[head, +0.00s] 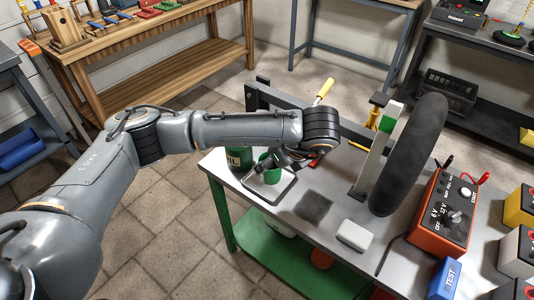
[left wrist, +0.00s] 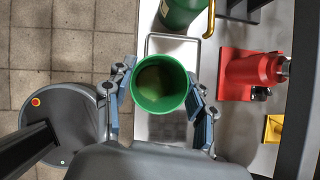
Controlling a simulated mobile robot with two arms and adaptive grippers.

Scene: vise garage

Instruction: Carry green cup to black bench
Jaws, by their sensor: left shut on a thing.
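The green cup (left wrist: 146,104) is upright in the left wrist view, seen from above, with its inside showing. My left gripper (left wrist: 161,96) has a finger on each side of it and is shut on it. In the head view the cup (head: 268,166) is partly hidden by my left gripper (head: 283,160), over the left end of a grey-topped bench (head: 325,232) with a green lower shelf. I cannot tell how high it is held. A black-topped bench (head: 455,39) stands at the back right. My right gripper is not in view.
A green can (left wrist: 180,14) stands close by the cup, and a red jack (left wrist: 250,72) is to its right. A wire-rimmed tray (head: 270,188) lies below. A tyre (head: 410,155) and an orange-red charger (head: 440,212) stand on the right. Tiled floor lies left.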

